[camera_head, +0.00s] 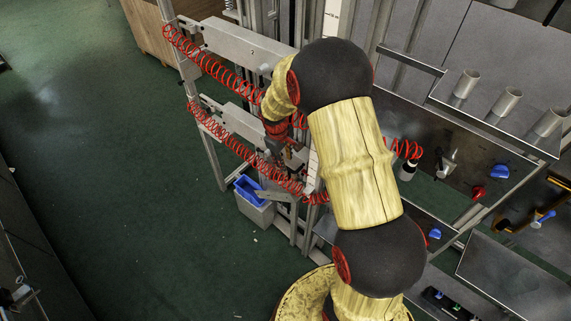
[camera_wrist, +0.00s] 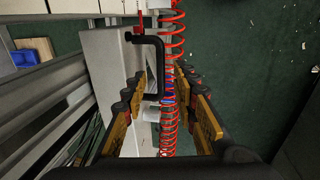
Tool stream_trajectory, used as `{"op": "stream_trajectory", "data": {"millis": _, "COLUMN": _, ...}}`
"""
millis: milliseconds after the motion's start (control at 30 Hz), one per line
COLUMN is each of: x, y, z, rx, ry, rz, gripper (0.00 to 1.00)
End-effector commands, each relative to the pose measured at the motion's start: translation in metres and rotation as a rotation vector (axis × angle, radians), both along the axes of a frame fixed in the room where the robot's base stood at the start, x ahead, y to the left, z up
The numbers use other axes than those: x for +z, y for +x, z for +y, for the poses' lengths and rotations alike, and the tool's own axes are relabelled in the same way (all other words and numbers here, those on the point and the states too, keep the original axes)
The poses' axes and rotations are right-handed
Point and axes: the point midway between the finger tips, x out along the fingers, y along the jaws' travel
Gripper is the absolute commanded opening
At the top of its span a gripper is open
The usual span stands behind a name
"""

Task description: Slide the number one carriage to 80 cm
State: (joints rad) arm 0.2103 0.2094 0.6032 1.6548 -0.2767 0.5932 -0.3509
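In the head view, two grey horizontal beam-like carriages stand one above the other. The upper one (camera_head: 235,42) bears a small dark mark, perhaps a 2; no number is readable on the lower one (camera_head: 228,117). My gripper (camera_head: 284,153) is at the right end of the lower one, partly hidden by my arm. In the wrist view, my gripper (camera_wrist: 160,88) is open, its fingers apart on either side of a black C-shaped handle (camera_wrist: 158,58). The handle is fixed to a grey beam (camera_wrist: 103,55). I cannot tell whether a finger touches it.
Red coiled hoses (camera_head: 215,70) hang along both beams; one (camera_wrist: 171,130) passes between my fingers. A pale strip with markings (camera_head: 333,16) stands on the frame. A grey bin with a blue liner (camera_head: 255,207) stands below. Shelves with metal tubes (camera_head: 506,101) are right. Green floor lies open left.

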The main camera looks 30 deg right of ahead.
Motion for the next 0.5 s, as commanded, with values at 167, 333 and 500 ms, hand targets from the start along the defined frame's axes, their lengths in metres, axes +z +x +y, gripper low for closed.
{"op": "stream_trajectory", "data": {"millis": 167, "x": -0.025, "y": 0.002, "z": -0.005, "rx": -0.002, "ry": 0.0, "rz": 0.0, "gripper": 0.29}}
{"op": "stream_trajectory", "data": {"millis": 333, "x": -0.036, "y": 0.002, "z": -0.007, "rx": -0.003, "ry": 0.0, "rz": -0.001, "gripper": 0.29}}
{"op": "stream_trajectory", "data": {"millis": 500, "x": -0.037, "y": 0.003, "z": -0.007, "rx": -0.002, "ry": 0.0, "rz": -0.001, "gripper": 0.29}}
